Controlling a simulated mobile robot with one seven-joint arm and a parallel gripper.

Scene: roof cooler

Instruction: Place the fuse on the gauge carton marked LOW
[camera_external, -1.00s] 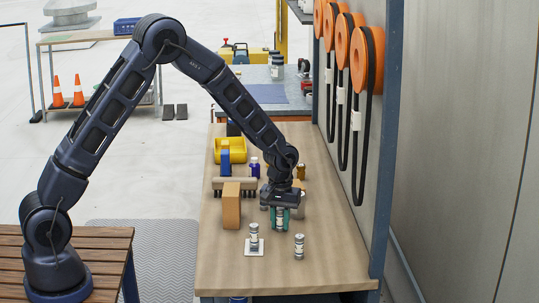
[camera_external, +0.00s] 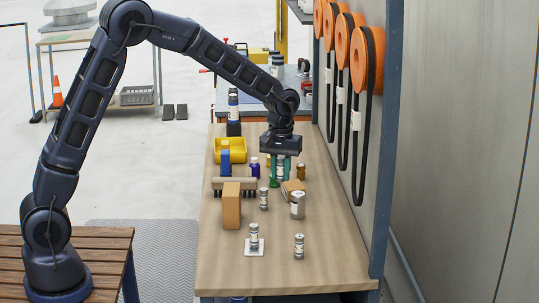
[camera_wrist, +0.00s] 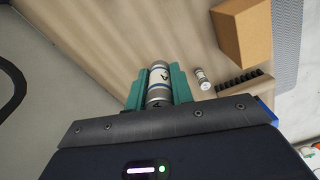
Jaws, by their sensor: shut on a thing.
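My gripper (camera_external: 281,165) is shut on a fuse, a silver cylinder with a white label. The fuse (camera_external: 280,173) hangs upright over the back half of the bench. In the wrist view the fuse (camera_wrist: 158,84) lies between the teal fingers of my gripper (camera_wrist: 158,78). A small tan carton (camera_external: 293,188) with a pale patch sits just in front of and below my gripper. A taller tan carton (camera_external: 231,206) stands to the left; it also shows in the wrist view (camera_wrist: 241,30). I cannot read LOW on either carton.
Similar silver cylinders stand on the bench (camera_external: 220,265): one on a white pad (camera_external: 254,250), others nearby (camera_external: 299,246) (camera_external: 264,199), and a wider one (camera_external: 298,205). A brush (camera_external: 234,185), yellow bin (camera_external: 231,150) and small bottles (camera_external: 255,167) are close. Orange reels (camera_external: 367,55) hang at right.

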